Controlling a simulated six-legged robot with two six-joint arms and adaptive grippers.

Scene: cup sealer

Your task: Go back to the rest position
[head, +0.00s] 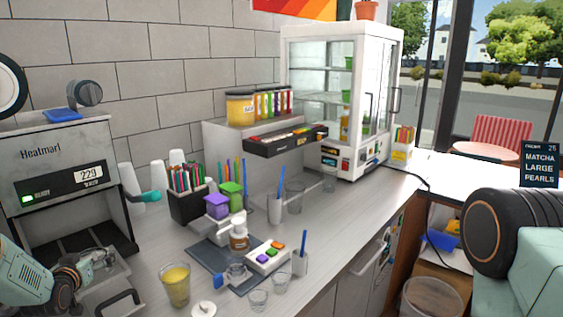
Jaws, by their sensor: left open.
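My left gripper (100,250) is at the lower left, in front of the grey sealing machine (62,180) marked Heatmarl, which shows 229 and a green light. The gripper is open, and I see nothing held in it. A cup of yellow drink (175,285) stands on the counter to its right, apart from it. My right arm shows only as a dark joint and a pale teal link at the right edge; its gripper is out of view.
The counter (345,225) carries a dark mat (212,262) with small items, a straw holder (190,205), clear cups (258,299) and white cup stacks (130,178). A glass display cabinet (340,95) stands at the back. A bin (430,297) is low at right.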

